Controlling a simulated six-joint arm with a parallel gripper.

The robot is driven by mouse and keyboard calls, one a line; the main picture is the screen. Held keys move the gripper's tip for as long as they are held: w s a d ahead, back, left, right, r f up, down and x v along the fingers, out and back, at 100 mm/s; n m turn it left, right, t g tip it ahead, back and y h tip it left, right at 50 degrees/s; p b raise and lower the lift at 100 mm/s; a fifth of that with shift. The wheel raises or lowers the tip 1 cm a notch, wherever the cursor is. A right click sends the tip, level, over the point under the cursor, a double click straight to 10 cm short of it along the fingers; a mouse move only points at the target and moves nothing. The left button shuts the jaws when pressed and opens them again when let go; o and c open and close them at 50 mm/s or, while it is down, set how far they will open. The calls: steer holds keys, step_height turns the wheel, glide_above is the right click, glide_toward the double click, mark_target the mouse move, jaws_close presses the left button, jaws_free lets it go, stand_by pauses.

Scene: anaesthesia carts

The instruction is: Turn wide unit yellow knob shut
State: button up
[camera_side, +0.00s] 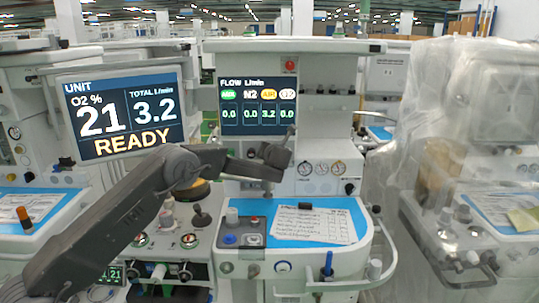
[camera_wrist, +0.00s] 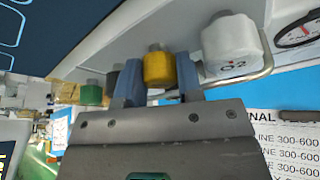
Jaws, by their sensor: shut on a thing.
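The yellow knob (camera_wrist: 159,68) sits in a row of knobs under the panel edge in the wrist view. My gripper (camera_wrist: 160,82) has its two blue-grey fingers on either side of this knob, shut on it. A white knob marked O2 (camera_wrist: 231,43) is to its right, and a black knob (camera_wrist: 112,80) and a green knob (camera_wrist: 90,93) are to its left. In the side view my gripper (camera_side: 277,157) is at the wide unit below its flow screen (camera_side: 257,105). The arm hides the knobs there. The yellow AIR column reads 3.2; the other columns read 0.0.
A metal guard rail (camera_wrist: 262,68) runs around the O2 knob. A round gauge (camera_wrist: 298,30) is farther right. The left monitor (camera_side: 128,112) reads 21, 3.2 and READY. A blue worktop (camera_side: 270,240) with a paper list (camera_side: 312,225) lies below my gripper.

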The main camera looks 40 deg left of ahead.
steer(key=o, duration=0.6)
steer(key=shift+o, duration=0.2)
steer(key=v, duration=1.4)
steer(key=shift+a, duration=0.1)
